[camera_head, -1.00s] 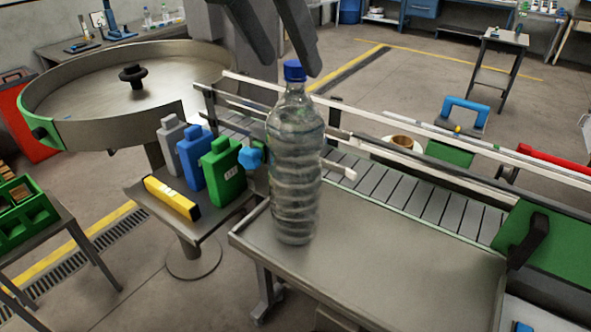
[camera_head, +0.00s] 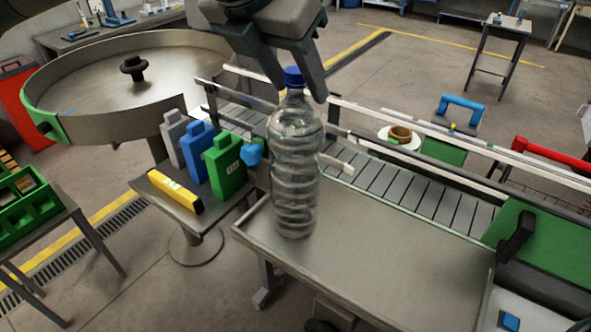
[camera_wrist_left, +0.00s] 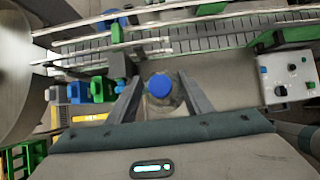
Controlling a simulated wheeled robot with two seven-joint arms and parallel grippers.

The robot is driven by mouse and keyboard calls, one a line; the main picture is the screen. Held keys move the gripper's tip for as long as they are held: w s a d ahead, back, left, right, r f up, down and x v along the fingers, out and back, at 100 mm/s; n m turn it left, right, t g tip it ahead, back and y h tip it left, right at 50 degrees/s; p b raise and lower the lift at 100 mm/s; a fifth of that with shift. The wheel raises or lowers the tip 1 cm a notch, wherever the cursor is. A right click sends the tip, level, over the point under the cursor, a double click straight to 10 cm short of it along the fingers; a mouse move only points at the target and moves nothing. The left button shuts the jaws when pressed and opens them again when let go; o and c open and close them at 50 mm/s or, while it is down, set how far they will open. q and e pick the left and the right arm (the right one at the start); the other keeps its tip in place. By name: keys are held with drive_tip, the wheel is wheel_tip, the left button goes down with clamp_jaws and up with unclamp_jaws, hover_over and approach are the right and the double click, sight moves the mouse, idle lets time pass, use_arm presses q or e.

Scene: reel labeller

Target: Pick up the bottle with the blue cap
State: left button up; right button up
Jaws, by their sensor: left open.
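The clear ribbed bottle (camera_head: 295,172) with a blue cap (camera_head: 293,77) stands upright on the metal table (camera_head: 400,265), near its left end. My left gripper (camera_head: 301,98) is open, above the bottle, with its fingers on either side of the cap and upper neck. In the left wrist view the blue cap (camera_wrist_left: 160,85) shows between the two spread fingers of my left gripper (camera_wrist_left: 162,84), seen from above. Whether a finger touches the bottle I cannot tell. My right gripper is not in view.
A conveyor (camera_head: 400,190) with rails runs just behind the bottle. The table right of the bottle is clear.

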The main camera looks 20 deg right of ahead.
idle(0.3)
use_arm(q)
drive_tip(key=c, duration=1.1)
clamp_jaws()
drive_tip(key=shift+s+f, duration=0.15)
drive_tip(key=shift+f, duration=0.15)
drive_tip(key=shift+r, duration=0.15)
